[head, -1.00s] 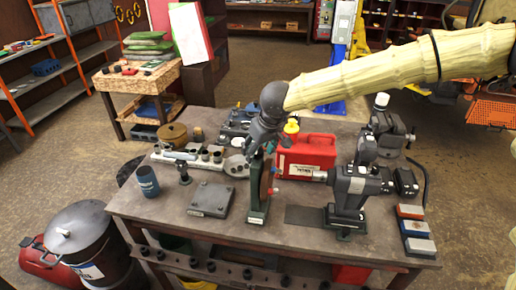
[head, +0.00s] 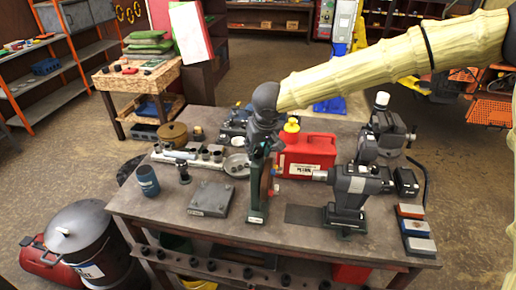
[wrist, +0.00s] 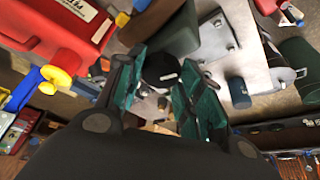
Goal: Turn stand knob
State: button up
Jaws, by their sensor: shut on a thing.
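A dark green upright stand (head: 257,195) stands on the workbench near the front middle, with a small red part on its right side. My gripper (head: 262,143) is at the top of the stand, pointing down, and hides the stand's upper end in the head view. In the wrist view, a round black knob (wrist: 161,70) lies between the two green-padded fingers of my gripper (wrist: 158,84). The fingers are closed in on the knob. The exact contact at the pads is hard to see.
A red can (head: 308,155) with a yellow cap stands close behind and right of the stand. A grey grinder-like machine (head: 352,185) is to the right, and a flat grey plate (head: 210,199) is to the left. The bench front has some free room.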

jog(key=m+h, duration=0.1)
jog(key=m, duration=0.3)
jog(key=shift+a+m+h, duration=0.15)
jog(key=shift+m+h, duration=0.15)
jog(key=shift+h, duration=0.1)
jog(key=m+h, duration=0.1)
jog(key=m, duration=0.2)
jog(key=shift+a+m, duration=0.1)
jog(key=shift+m, duration=0.2)
jog(key=m+g+h, duration=0.1)
jog(key=m+h, duration=0.1)
jog(key=m, duration=0.2)
jog(key=m+g, duration=0.1)
jog(key=m, duration=0.3)
jog(key=shift+w+a+h, duration=0.1)
jog(key=shift+h, duration=0.3)
jog(key=m+g, duration=0.2)
jog(key=m, duration=0.2)
jog(key=shift+w+m, duration=0.1)
jog(key=shift+m, duration=0.2)
jog(key=m+g, duration=0.1)
jog(key=m, duration=0.2)
jog(key=shift+m, duration=0.4)
jog(key=m+g, duration=0.2)
jog(key=m, duration=0.2)
jog(key=shift+w, duration=0.15)
jog(key=shift+m+g+y, duration=0.6)
jog(key=shift+m, duration=1.5)
